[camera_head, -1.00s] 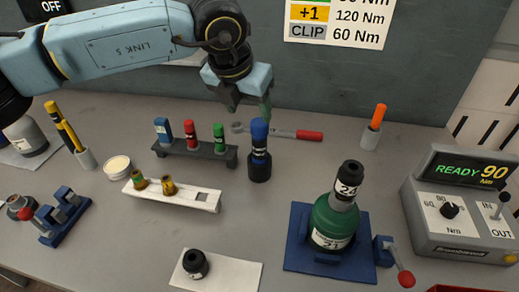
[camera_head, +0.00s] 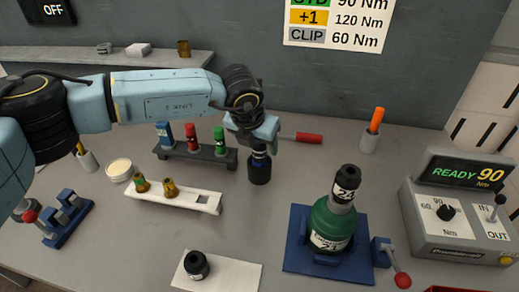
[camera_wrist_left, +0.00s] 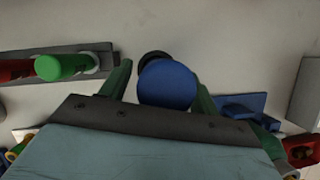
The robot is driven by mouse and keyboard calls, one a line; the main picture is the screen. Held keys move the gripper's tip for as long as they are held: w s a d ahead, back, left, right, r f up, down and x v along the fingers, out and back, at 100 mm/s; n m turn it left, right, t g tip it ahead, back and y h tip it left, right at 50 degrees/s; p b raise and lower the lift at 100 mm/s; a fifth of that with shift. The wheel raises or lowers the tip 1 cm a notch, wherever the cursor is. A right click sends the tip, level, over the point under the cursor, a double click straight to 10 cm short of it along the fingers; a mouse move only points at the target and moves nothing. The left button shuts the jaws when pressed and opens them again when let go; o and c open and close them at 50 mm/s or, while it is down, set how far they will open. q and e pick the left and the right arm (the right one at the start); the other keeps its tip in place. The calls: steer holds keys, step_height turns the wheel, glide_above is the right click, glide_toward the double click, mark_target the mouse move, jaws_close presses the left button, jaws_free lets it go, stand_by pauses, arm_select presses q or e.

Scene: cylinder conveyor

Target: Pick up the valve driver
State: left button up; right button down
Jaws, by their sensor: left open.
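The blue-topped driver (camera_head: 259,162) stands upright in a black cup-like base (camera_head: 260,174), right of the small rack. I take it to be the valve driver. My left gripper (camera_head: 257,142) is directly over it and hides its upper part in the head view. In the left wrist view its round blue top (camera_wrist_left: 168,85) lies between the two green fingers, with a visible gap on the left side; contact on the right is unclear. The left gripper is open. My right gripper is not in view.
A rack (camera_head: 205,154) with blue, red and green tools stands close left. A red-handled wrench (camera_head: 305,138) lies behind. A green bottle with a black cap (camera_head: 333,225) sits in a blue fixture at front right. A white tray (camera_head: 205,203) lies front left.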

arm_select(q)
jaws_close()
steer(key=shift+r, duration=0.15)
stand_by(0.4)
